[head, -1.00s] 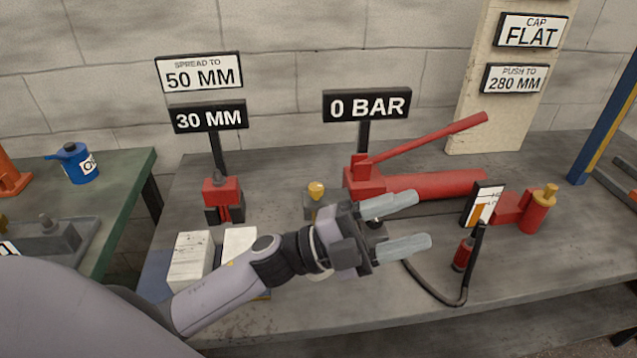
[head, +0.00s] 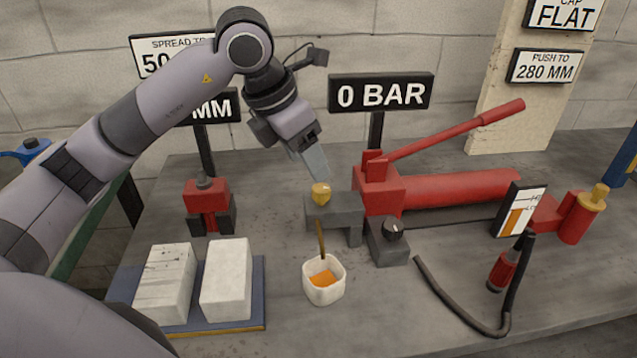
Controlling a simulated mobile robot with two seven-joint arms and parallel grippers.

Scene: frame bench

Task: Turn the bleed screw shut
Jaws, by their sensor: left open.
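The bleed screw appears to be the brass knob (head: 321,193) on top of a grey block (head: 347,210) beside the red pump (head: 380,190). A thin brown stream (head: 321,240) runs from below the block into a white cup (head: 323,281) holding orange-brown fluid. My left gripper (head: 317,166) points down just above and behind the brass knob. Its jaws are open, seen nearly edge-on, and nothing shows between them. I cannot tell if a fingertip touches the knob. My right gripper is out of view.
A sign reading 0 BAR (head: 381,93) stands behind the pump. A block with a black knob (head: 394,231) sits right of the screw. A black hose (head: 455,308) curves at the front right. Two white blocks (head: 226,280) lie on a blue tray at the front left.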

